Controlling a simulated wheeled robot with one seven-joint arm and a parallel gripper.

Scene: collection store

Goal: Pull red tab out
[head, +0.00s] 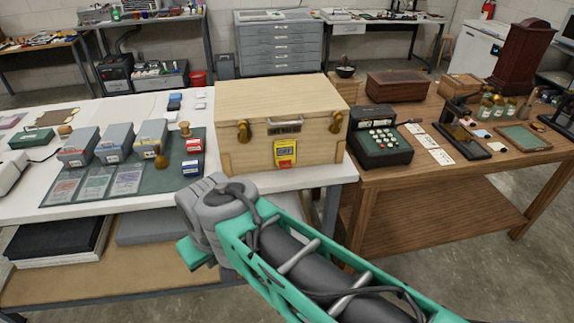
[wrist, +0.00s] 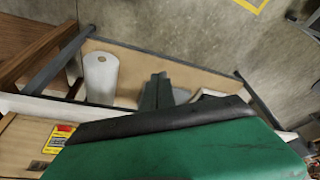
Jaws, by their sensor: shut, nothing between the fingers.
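A pale wooden box (head: 270,105) with brass catches stands closed on the white table. On its front is a yellow tag (head: 285,148) with a red tab (head: 285,164) at its lower end. The same yellow and red tag (wrist: 57,138) shows at the lower left of the wrist view, on the box front (wrist: 22,142). My gripper (wrist: 158,78) is shut and empty in the wrist view, pointing towards the shelf below the table, apart from the tag. In the head view my arm's end is in front of the table, left of and below the tag; the fingers are hidden there.
Grey stamp boxes (head: 115,142) and a green mat (head: 130,180) lie left of the wooden box. A white roll (wrist: 100,77) stands on the lower shelf (wrist: 205,82).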

